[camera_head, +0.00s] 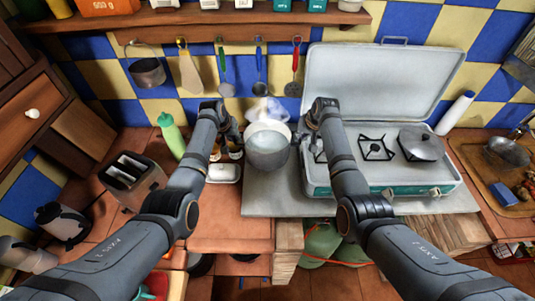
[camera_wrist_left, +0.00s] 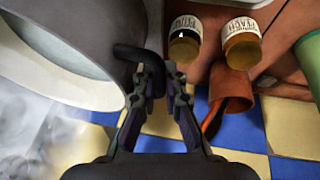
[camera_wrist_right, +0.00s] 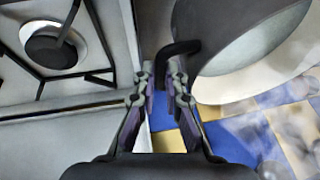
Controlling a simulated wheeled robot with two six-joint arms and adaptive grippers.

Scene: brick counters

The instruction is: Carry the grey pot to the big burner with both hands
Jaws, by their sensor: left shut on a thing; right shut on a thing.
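The grey pot (camera_head: 267,158) hangs between my two grippers at the left edge of the stove (camera_head: 315,177). My left gripper (camera_head: 236,140) is shut on its left dark handle (camera_wrist_left: 140,57). My right gripper (camera_head: 303,132) is shut on its other dark handle (camera_wrist_right: 178,50). White steam shows at the pot in the head view. One burner (camera_head: 375,149) with a black grate is bare in the middle of the stove. Another burner shows in the right wrist view (camera_wrist_right: 50,45); my right arm partly covers that side of the stove in the head view.
A grey lidded pan (camera_head: 421,145) sits on the stove's right side. The raised stove lid (camera_head: 380,85) stands behind. A white dish (camera_head: 223,173), jars (camera_wrist_left: 242,45), a green bottle (camera_head: 171,135) and a toaster (camera_head: 132,180) stand left. Utensils hang on the wall.

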